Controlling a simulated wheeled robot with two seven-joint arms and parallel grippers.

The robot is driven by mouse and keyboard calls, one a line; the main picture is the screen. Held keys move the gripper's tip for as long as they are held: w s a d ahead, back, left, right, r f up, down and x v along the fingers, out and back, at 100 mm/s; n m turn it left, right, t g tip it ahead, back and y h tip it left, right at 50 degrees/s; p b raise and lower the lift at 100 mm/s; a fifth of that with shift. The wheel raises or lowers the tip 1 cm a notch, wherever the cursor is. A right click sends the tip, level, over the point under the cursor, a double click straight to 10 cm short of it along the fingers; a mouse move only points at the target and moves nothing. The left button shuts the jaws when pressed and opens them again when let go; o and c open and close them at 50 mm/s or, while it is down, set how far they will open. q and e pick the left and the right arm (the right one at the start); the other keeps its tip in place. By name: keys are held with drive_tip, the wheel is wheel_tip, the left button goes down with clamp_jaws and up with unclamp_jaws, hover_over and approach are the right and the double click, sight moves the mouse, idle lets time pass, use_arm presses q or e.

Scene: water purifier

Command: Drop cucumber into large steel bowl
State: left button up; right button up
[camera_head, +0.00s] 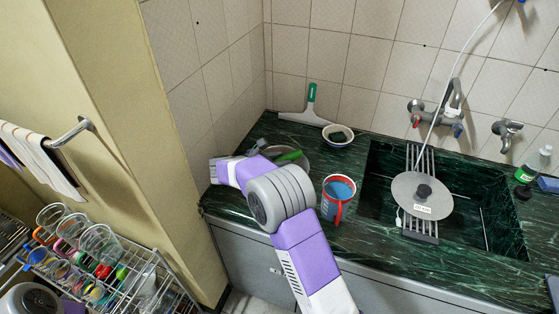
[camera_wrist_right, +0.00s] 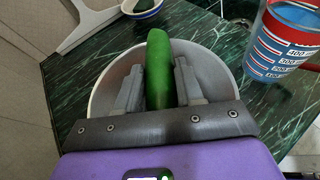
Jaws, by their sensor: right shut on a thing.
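The green cucumber (camera_wrist_right: 157,50) stands between the two grey fingers of my right gripper (camera_wrist_right: 157,72), which is shut on it. In the right wrist view the cucumber is over the large steel bowl (camera_wrist_right: 222,62), inside its rim outline. I cannot tell whether it touches the bowl. In the head view the cucumber (camera_head: 289,157) shows as a small green piece in front of the bowl (camera_head: 305,161), which my right arm partly hides. My left gripper is not in view.
A red and blue measuring cup (camera_head: 338,191) stands right of the bowl. A small bowl (camera_head: 338,136) and a green-handled squeegee (camera_head: 308,108) are behind. A sink with a rack and a round lid (camera_head: 420,197) lies right. A dish rack (camera_head: 95,265) is at lower left.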

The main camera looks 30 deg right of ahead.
drive_tip(key=shift+f+b, duration=0.5)
drive_tip(key=shift+f, duration=0.4)
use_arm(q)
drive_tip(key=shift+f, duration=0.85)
use_arm(e)
drive_tip(key=o, duration=1.2)
use_arm(q)
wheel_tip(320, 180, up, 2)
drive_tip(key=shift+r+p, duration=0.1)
drive_tip(key=shift+p, duration=1)
use_arm(e)
drive_tip(key=v, duration=0.7)
drive_tip(key=shift+a+r, duration=0.2)
drive_tip(key=shift+a, duration=0.1)
